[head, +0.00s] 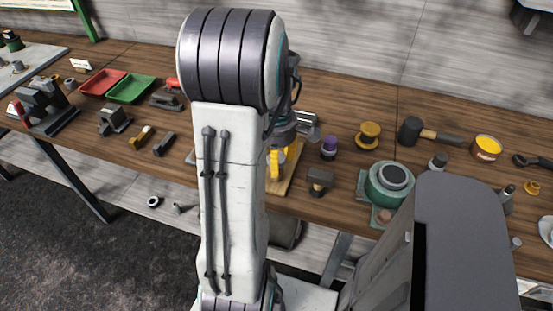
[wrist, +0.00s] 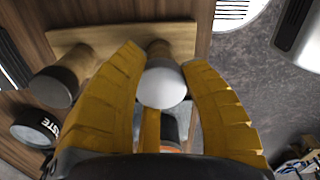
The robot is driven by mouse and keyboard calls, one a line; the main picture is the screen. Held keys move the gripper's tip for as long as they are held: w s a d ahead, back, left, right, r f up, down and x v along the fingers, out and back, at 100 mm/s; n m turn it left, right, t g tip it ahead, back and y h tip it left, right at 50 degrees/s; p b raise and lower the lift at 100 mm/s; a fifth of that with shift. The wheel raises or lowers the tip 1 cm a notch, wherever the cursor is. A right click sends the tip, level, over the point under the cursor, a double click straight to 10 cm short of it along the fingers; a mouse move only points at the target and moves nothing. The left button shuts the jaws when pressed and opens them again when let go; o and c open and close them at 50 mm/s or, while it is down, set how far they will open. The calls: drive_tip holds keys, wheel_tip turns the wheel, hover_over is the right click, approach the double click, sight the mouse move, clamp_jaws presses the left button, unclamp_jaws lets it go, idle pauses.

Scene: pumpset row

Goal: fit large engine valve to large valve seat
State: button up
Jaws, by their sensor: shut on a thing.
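My gripper (wrist: 165,58) has its yellow fingers closed around a pale round-headed piece (wrist: 163,85), which looks like the large engine valve. Its stem is not clear. A light wooden board (wrist: 100,38) lies beyond the fingertips. A brown post (wrist: 157,48) on it shows just behind the pale head; I cannot tell whether they touch. A second post with a dark cap (wrist: 62,85) stands to the left. I cannot make out which part is the large valve seat. In the head view my gripper (head: 276,163) is partly hidden by my arm, over the wooden board (head: 290,180).
A purple-capped piece (head: 328,148), a dark-headed block (head: 320,182) and a green round machine (head: 388,185) stand to the right. Red (head: 102,82) and green (head: 131,89) trays sit left.

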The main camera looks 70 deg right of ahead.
drive_tip(key=shift+r, duration=0.25)
drive_tip(key=shift+r+p, duration=0.35)
drive_tip(key=shift+p, duration=0.05)
drive_tip(key=shift+r+p, duration=0.85)
drive_tip(key=shift+r, duration=0.15)
drive_tip(key=shift+r+p, duration=2.3)
drive_tip(key=shift+r, duration=0.5)
